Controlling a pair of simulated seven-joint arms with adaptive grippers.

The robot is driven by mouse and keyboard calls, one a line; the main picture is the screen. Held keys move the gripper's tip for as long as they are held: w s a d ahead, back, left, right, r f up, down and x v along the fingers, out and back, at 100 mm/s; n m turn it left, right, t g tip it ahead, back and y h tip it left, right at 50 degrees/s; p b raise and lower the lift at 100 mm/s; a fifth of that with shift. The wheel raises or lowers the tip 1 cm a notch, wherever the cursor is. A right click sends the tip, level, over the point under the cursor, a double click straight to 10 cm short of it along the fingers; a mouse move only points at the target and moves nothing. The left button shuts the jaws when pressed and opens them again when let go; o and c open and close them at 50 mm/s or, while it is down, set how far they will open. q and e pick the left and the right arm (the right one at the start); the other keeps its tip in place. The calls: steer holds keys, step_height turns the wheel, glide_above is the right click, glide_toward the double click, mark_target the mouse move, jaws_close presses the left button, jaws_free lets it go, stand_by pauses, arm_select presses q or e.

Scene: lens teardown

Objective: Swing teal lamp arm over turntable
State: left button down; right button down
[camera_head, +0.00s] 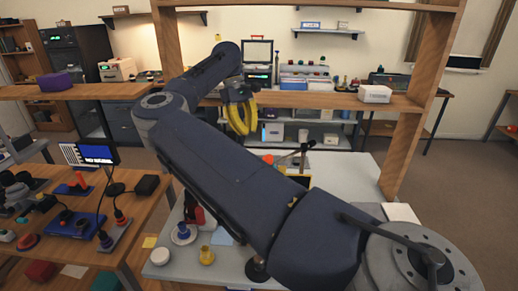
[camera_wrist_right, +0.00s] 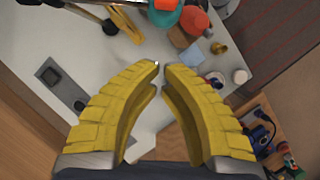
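My right arm crosses the middle of the head view, with its yellow-fingered right gripper (camera_head: 241,117) hanging at the far end, above the back of the grey bench. In the right wrist view the fingertips (camera_wrist_right: 162,67) are close together with a narrow gap, and nothing is between them. A teal rounded part (camera_wrist_right: 186,17) shows at the top of that view, beyond the fingertips, beside an orange dome (camera_wrist_right: 196,23). I cannot tell whether it belongs to the lamp arm. The turntable cannot be made out. My arm hides much of the bench in the head view. My left gripper is not visible.
The grey bench (camera_head: 342,168) has a dark angled rod (camera_head: 292,154) behind my arm. A white jar (camera_head: 160,257) and a yellow piece (camera_head: 206,256) stand at its front left. A wooden shelf (camera_head: 330,101) with an upright post (camera_head: 412,150) frames the back.

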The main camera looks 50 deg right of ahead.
steer(key=s+f, duration=0.5)
steer(key=s, duration=0.1)
steer(key=shift+a+f, duration=0.35)
steer(key=shift+a, duration=0.1)
steer(key=shift+s, duration=0.1)
